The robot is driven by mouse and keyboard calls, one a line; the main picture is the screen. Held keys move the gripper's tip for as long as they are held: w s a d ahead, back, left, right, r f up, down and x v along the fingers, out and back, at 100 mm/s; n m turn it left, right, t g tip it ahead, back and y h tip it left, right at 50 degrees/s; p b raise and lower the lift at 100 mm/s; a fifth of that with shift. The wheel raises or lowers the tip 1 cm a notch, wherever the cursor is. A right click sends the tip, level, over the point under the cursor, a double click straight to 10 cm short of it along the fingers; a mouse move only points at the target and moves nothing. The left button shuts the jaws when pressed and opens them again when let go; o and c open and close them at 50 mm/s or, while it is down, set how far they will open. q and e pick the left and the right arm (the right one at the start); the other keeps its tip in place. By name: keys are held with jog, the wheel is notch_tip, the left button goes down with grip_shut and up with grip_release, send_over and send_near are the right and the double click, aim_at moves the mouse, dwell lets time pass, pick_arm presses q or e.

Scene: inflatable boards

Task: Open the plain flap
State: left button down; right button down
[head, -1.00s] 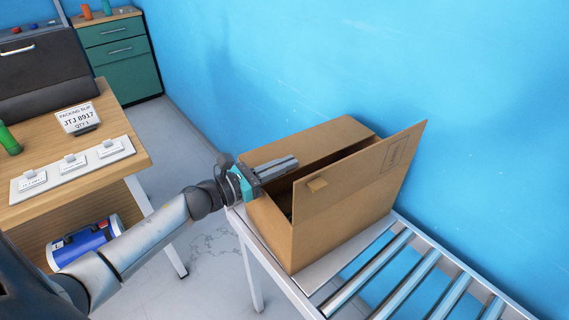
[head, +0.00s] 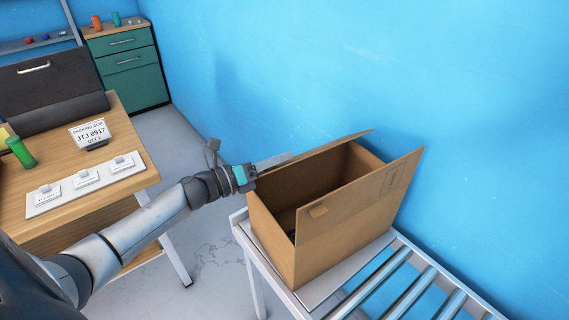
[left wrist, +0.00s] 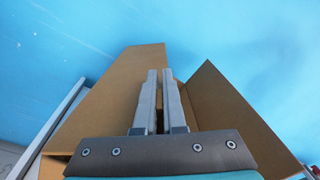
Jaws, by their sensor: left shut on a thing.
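The cardboard box (head: 276,247) stands on a white-framed roller stand. Its plain flap (head: 335,146), on the far left side, is tilted up, seen nearly edge-on, and the dark inside shows below it. In the left wrist view the plain flap (left wrist: 118,88) lies left of the fingers. The other flap (head: 365,195), with a printed mark and a small tab, stands raised on the near right side. My left gripper (head: 280,160) is at the plain flap's near edge. In the wrist view its fingers (left wrist: 159,75) are nearly together with a bit of tan cardboard between them.
Bare rollers (head: 415,295) lie right of the box. A blue wall (head: 470,90) rises close behind it. On the left, a wooden desk (head: 130,195) holds a packing-slip sign (head: 90,134), a label board (head: 85,183) and a green cylinder (head: 20,151).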

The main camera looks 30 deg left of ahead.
pick_arm(q)
jog(key=a+n, duration=0.1)
jog(key=w+a+r+n, duration=0.1)
jog(key=n, duration=0.1)
jog(key=shift+w+r, duration=0.1)
jog(key=shift+r, duration=0.2)
jog(key=shift+w+a+r+n, duration=0.15)
jog(key=shift+a+n, duration=0.2)
jog(key=shift+n, duration=0.1)
jog(key=shift+w+a+r+n, duration=0.1)
jog(key=shift+w+a+n, duration=0.05)
jog(key=shift+a+n, duration=0.25)
jog(key=shift+w+a+r+n, duration=0.1)
jog(key=shift+w+a+n, duration=0.3)
jog(key=shift+a+n, duration=0.35)
jog(key=shift+w+a+n+b, duration=0.4)
jog(key=shift+a+n+b, duration=0.1)
jog(key=shift+a+n, duration=0.2)
jog(key=shift+w+a+n+b, duration=0.35)
jog(key=shift+a+n+b, duration=0.15)
jog(key=shift+a+n, duration=0.15)
jog(key=c, duration=1)
grip_release()
